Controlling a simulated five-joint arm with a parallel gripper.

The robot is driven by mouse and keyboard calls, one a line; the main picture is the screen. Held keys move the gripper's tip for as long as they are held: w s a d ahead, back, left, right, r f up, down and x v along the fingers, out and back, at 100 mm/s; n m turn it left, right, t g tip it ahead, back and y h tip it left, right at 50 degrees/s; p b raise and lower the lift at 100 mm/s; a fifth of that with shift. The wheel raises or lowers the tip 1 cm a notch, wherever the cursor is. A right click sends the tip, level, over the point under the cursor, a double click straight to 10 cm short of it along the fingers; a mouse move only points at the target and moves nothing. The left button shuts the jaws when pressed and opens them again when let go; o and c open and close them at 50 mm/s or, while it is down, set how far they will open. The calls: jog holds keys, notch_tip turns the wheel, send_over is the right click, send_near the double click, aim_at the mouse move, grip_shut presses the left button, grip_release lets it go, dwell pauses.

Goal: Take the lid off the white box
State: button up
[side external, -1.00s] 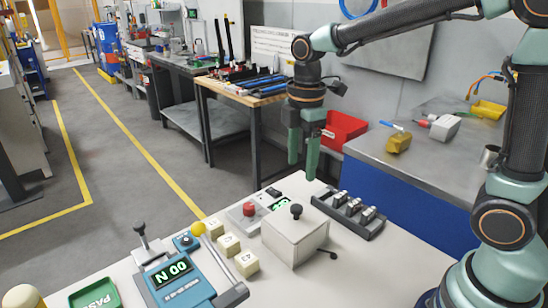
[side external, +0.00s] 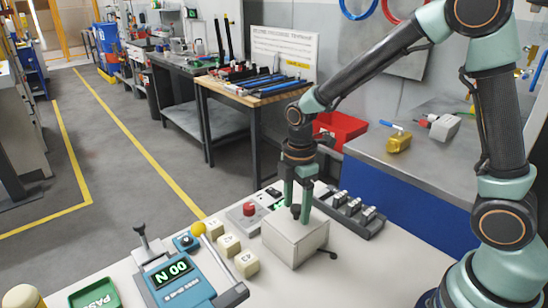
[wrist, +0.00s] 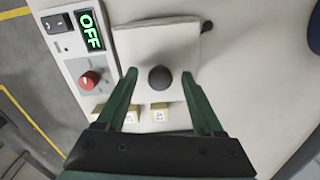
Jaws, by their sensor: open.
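The white box (side external: 294,247) stands on the pale table with its lid (side external: 284,223) on top. A dark round knob (wrist: 160,78) sits on the lid; in the side view (side external: 296,211) it is low between my fingers. My gripper (side external: 299,212) points down over the lid. In the wrist view my gripper (wrist: 161,82) is open, with one green finger on each side of the knob and a gap to both. Whether the fingertips touch the lid I cannot tell.
A panel with a red knob (wrist: 88,80) and a green OFF display (wrist: 89,31) stands left of the box. A dark rack with several metal parts (side external: 350,212) lies to the right. Cream blocks (side external: 229,244) and a blue device (side external: 184,278) are nearer the camera.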

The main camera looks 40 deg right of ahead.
jog(key=shift+f, duration=0.5)
grip_shut()
jog(key=shift+r, duration=0.1)
